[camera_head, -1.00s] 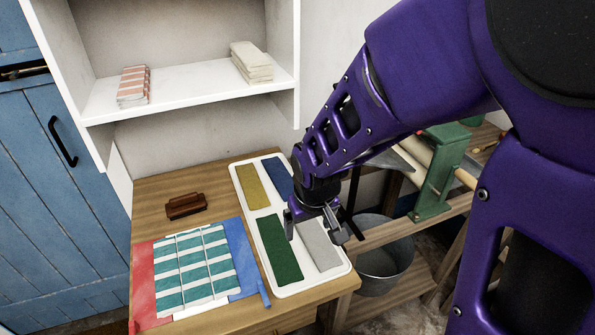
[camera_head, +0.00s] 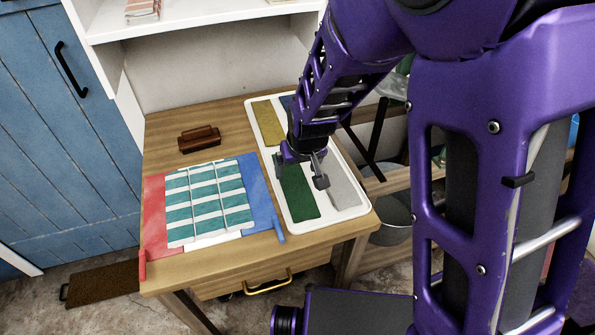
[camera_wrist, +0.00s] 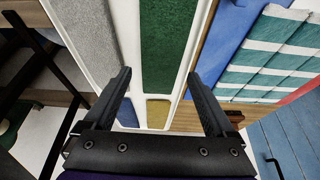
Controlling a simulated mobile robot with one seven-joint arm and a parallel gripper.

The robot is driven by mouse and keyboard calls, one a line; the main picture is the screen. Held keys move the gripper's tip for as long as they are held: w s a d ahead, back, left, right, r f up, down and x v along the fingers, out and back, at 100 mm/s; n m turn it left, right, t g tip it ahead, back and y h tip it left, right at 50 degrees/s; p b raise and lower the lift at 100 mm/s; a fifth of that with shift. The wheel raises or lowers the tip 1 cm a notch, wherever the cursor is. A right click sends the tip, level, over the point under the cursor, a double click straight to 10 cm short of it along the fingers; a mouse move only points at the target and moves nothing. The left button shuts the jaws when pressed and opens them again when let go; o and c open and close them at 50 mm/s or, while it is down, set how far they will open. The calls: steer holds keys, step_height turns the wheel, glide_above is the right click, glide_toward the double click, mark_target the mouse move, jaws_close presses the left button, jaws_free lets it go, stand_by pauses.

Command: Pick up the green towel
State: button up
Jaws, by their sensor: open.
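The green towel (camera_head: 298,196) lies flat in the front left compartment of a white tray (camera_head: 302,225) on the wooden table. My gripper (camera_head: 300,172) is open and empty above the tray, over the far part of the green towel, and hides some of it. In the wrist view the green towel (camera_wrist: 168,45) runs from the top edge to just beyond the two open fingers (camera_wrist: 159,76). I see no contact between the fingers and the towel.
The tray also holds a yellow towel (camera_head: 268,124) at back left and a grey one (camera_head: 343,188) at front right. Left of it lies a teal-striped cloth (camera_head: 207,203) between red and blue panels. A brown wooden brush (camera_head: 199,138) stands behind. A white shelf (camera_head: 190,20) overhangs the back.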

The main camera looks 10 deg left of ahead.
mark_target(294, 179)
steer(key=shift+s+b+x, duration=0.2)
steer(key=shift+b+x, duration=1.65)
steer(key=shift+x, duration=0.55)
steer(key=shift+w+a+f+b, duration=0.1)
steer(key=shift+w+f+b, duration=0.2)
steer(key=shift+f, duration=0.15)
steer(key=shift+r, duration=0.1)
steer(key=c, duration=1.4)
steer(key=shift+r, duration=0.1)
